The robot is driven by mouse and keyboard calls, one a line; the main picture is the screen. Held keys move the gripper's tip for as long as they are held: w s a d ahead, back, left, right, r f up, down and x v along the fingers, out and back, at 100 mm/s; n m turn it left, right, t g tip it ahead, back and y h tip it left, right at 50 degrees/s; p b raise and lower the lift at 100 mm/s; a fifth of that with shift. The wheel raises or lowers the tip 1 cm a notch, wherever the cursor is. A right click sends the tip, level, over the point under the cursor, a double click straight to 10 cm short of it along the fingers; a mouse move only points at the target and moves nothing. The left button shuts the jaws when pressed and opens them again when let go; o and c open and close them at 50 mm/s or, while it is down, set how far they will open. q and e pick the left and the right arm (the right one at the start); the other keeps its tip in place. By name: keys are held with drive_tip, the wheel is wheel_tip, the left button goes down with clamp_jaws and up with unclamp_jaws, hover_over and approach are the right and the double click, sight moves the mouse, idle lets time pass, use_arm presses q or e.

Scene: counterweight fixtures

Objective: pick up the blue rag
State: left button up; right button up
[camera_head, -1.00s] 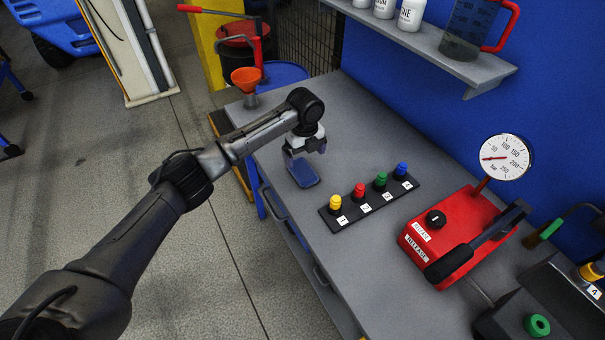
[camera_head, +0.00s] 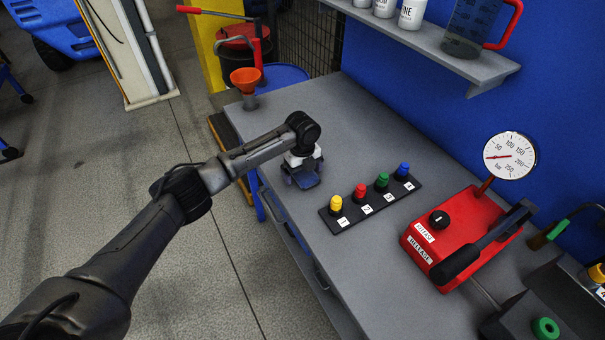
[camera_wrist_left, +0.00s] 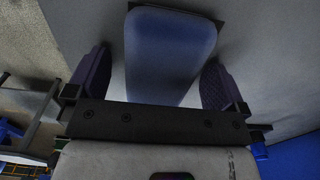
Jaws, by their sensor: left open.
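The blue rag (camera_wrist_left: 168,45) looks like a flat blue pad with rounded corners in the left wrist view. It lies on the grey workbench (camera_head: 300,240), between the two fingers of my left gripper (camera_wrist_left: 152,85). The fingers are open, one on each side of the rag. In the head view my left gripper (camera_head: 302,182) is low over the bench, left of the row of coloured knobs, and hides most of the rag. Contact between fingers and rag cannot be told. My right gripper is in neither view.
A black strip with several coloured knobs (camera_head: 371,205) sits right of the gripper. A red pump unit with a gauge (camera_head: 470,235) stands further right. An orange funnel (camera_head: 246,78) stands at the bench's far left corner. The bench behind the knobs is clear.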

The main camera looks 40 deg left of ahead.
use_arm(q)
drive_tip(key=shift+r, duration=0.1)
drive_tip(key=c, duration=1.1)
wheel_tip(320, 180, up, 4)
drive_tip(key=shift+w+r+p, duration=0.1)
drive_tip(key=shift+r+p, duration=0.1)
drive_tip(key=shift+p, duration=0.55)
drive_tip(key=d+r, duration=0.2)
drive_tip(key=d, duration=0.2)
drive_tip(key=d+r+p, duration=0.1)
drive_tip(key=d+r, duration=0.1)
drive_tip(key=d, duration=0.1)
drive_tip(key=d+r+p, duration=0.1)
drive_tip(key=d+r, duration=0.1)
drive_tip(key=d, duration=0.2)
drive_tip(key=shift+d+r, duration=0.3)
drive_tip(key=shift+d, duration=0.05)
